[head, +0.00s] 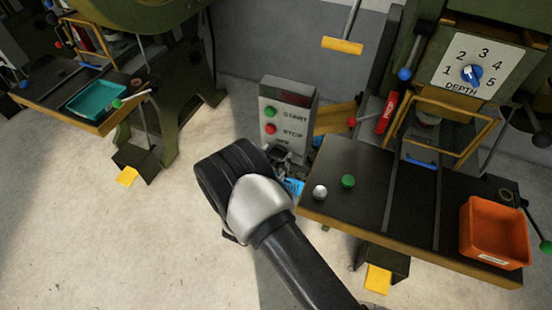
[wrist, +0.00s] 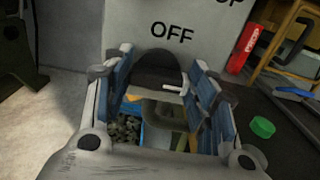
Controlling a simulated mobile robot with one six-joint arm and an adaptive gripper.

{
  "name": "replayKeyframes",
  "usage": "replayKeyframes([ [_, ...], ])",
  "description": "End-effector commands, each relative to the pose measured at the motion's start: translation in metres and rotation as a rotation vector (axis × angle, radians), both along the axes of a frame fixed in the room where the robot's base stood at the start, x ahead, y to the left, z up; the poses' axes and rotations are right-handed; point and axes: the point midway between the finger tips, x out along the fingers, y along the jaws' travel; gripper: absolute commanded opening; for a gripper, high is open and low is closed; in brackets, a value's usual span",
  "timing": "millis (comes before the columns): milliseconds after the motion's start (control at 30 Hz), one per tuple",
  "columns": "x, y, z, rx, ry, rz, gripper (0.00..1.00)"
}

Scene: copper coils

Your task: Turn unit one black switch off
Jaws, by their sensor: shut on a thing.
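The grey control box (head: 295,97) stands upright at the middle in the head view, with a green START button (head: 270,112) and a red STOP button (head: 270,129). In the wrist view its face carries the word OFF (wrist: 172,33). The black switch (wrist: 157,67) sits just below that word, a rounded dark knob with a short white mark near its lower right. My gripper (wrist: 160,80) has a blue-padded finger on each side of the switch and is shut on it.
Open floor (head: 90,220) lies to the left.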

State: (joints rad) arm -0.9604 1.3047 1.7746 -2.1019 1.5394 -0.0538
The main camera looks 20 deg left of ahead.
Motion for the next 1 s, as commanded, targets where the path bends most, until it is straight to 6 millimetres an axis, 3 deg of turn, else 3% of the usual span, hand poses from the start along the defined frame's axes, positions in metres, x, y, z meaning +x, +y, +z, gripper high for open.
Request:
replayKeyframes([
  [367,-0.0002,0.0005,-0.0001,-0.100,0.009,0.000,0.28],
  [1000,-0.0001,0.0027,-0.0006,-0.668,0.054,0.000,0.28],
])
